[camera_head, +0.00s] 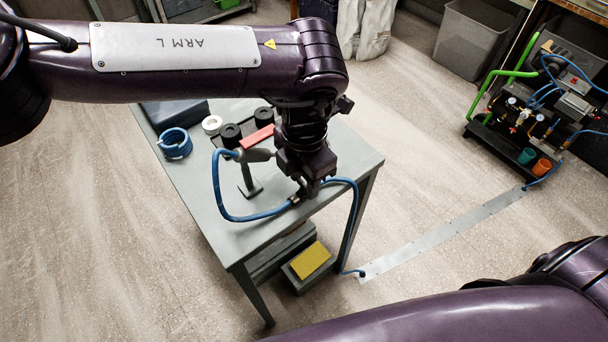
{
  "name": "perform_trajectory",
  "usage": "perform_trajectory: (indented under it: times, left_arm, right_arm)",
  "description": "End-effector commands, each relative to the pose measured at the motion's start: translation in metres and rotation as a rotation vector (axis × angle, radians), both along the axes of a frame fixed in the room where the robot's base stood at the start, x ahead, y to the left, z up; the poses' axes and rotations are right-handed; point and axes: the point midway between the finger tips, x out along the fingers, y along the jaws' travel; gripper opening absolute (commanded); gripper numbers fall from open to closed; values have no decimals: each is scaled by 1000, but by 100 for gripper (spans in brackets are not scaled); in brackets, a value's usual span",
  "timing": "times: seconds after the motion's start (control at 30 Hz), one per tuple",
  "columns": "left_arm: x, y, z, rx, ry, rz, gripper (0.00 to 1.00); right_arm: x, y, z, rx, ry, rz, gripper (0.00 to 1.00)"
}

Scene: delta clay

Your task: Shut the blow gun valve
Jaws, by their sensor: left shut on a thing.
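The blow gun valve (294,200) is a small fitting in this hose, mostly hidden by my left gripper. My left gripper (306,192) reaches down over the table's right front part and is shut on the valve. Its fingertips and the valve's handle are too small and covered to read the handle's angle. My right arm crosses the bottom right, its gripper out of view.
The hose drops to a metal floor strip (440,238) leading to a compressor unit (530,120). Floor at left is clear.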

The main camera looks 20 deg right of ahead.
Motion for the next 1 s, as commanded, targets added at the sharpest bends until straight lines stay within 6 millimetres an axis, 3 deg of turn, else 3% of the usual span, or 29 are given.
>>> perform_trajectory:
  times: [0.27,0.3,0.43,0.77,1.0]
  left_arm:
    - [2,-1,2,-7,-5,1,14]
    - [2,-1,2,-7,-5,2,40]
    - [2,-1,2,-5,-4,2,57]
    - [1,-1,3,-2,-3,1,58]
    - [2,-1,39,-3,-5,2,58]
  right_arm:
    - [1,2,1,2,-1,0,61]
    - [1,2,1,2,0,0,61]
    - [1,2,1,2,0,0,61]
    - [1,1,0,2,0,0,61]
    - [2,2,0,1,2,0,61]
